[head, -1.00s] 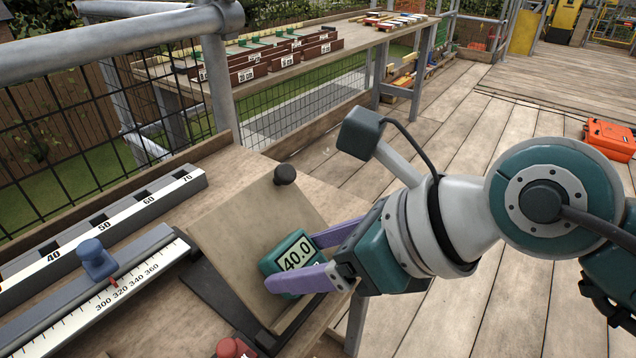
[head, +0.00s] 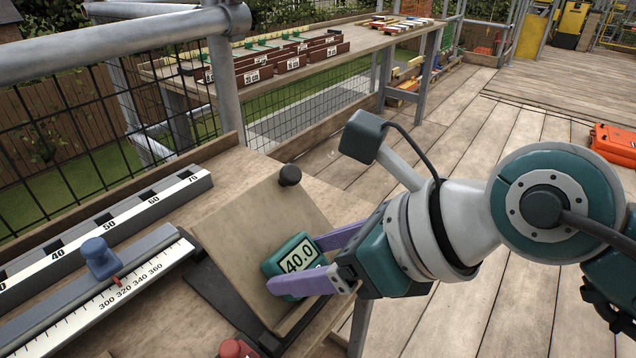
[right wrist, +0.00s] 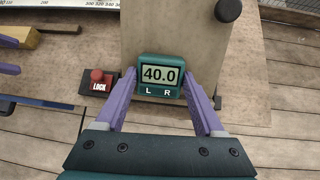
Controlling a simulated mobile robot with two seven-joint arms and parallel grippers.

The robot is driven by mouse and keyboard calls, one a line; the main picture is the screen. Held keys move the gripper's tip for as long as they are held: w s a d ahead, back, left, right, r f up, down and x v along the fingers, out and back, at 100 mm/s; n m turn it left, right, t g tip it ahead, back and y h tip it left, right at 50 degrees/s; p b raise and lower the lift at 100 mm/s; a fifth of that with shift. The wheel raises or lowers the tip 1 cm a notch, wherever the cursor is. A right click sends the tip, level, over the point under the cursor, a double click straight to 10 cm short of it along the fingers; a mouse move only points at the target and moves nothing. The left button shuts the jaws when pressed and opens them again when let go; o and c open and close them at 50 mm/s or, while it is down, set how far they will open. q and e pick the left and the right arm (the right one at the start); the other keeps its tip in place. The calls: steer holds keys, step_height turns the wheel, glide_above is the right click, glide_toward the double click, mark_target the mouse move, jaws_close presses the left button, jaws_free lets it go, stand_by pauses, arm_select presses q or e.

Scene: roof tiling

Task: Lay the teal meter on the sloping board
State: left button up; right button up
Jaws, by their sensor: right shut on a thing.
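The teal meter (head: 296,262) has a screen reading 40.0. My right gripper (head: 318,262) has its purple fingers on either side of the meter and is shut on it. The meter is at the lower right part of the sloping board (head: 255,225), a tan tilted panel with a dark knob at its top corner. In the right wrist view the meter (right wrist: 160,78) sits between the fingertips, over the board (right wrist: 175,30), with the letters L and R below its screen. I cannot tell whether its back touches the board.
A scale rail with a blue slider (head: 98,257) and a second numbered rail (head: 110,225) lie left of the board. A red LOCK button (right wrist: 97,76) is beside the board. A railing (head: 226,75) stands behind. An orange case (head: 612,142) is on the deck.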

arm_select(q)
steer(key=shift+d, duration=0.1)
arm_select(e)
steer(key=shift+s+d+f, duration=0.2)
steer(key=shift+d+f, duration=0.05)
stand_by(0.5)
steer(key=o, duration=1.2)
arm_select(q)
steer(key=shift+r, duration=0.1)
arm_select(e)
steer(key=shift+d, duration=0.1)
steer(key=p+v, duration=0.3)
steer(key=shift+a+r, duration=0.25)
arm_select(q)
step_height(320, 180, up, 7)
steer(key=p, duration=0.4)
arm_select(e)
steer(key=v, duration=0.3)
steer(key=shift+s+d+r, duration=0.1)
steer(key=shift+s+r, duration=0.2)
steer(key=shift+r, duration=0.05)
steer(key=shift+r, duration=0.1)
